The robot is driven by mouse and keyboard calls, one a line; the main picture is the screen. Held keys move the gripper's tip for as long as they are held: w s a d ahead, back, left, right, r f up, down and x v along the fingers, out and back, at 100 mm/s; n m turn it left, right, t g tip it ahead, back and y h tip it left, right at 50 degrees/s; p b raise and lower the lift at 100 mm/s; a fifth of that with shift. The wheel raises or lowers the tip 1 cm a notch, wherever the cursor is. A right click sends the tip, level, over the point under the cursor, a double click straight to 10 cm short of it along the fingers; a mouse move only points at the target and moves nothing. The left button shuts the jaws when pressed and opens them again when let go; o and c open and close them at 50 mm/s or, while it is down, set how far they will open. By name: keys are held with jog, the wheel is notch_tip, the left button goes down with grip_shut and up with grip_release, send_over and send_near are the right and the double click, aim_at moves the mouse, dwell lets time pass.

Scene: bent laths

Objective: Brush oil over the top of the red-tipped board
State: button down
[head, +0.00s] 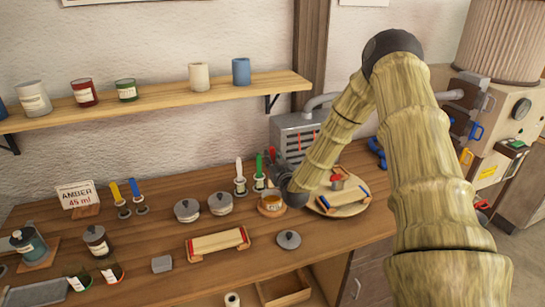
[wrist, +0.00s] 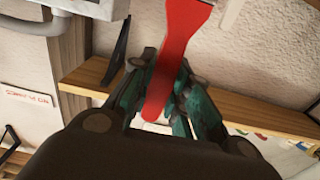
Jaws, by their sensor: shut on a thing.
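The red-tipped board (head: 218,243), pale with red ends, lies on the bench at front centre. My gripper (head: 277,172) is at the back of the bench, away from this board and just above an amber jar (head: 271,203) on a wooden coaster. In the wrist view my gripper (wrist: 160,80) has its teal fingers shut on a red handle (wrist: 178,50), apparently a brush's. The brush's bristles are hidden, so I cannot tell whether they are in the jar. A card (head: 76,195) reads "AMBER 45 ml".
Lidded pots (head: 187,210) and a grey lid (head: 288,240) are nearby. A shelf (head: 180,95) runs along the wall.

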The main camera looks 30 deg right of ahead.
notch_tip(320, 180, down, 3)
jog(key=shift+d+f+b, duration=0.1)
jog(key=shift+b, duration=0.5)
jog(key=shift+f, duration=0.2)
jog(key=shift+w+f+b, duration=0.2)
jog(key=shift+f+b, duration=0.5)
jog(key=shift+f, duration=0.15)
jog(key=shift+s+f+b, duration=0.15)
jog(key=shift+f+b, duration=0.6)
jog(key=shift+f, duration=0.15)
jog(key=shift+f+b, duration=0.9)
jog(key=shift+f, duration=0.25)
jog(key=shift+r, duration=0.1)
jog(key=shift+r+p, duration=2.3)
jog(key=shift+r, duration=2)
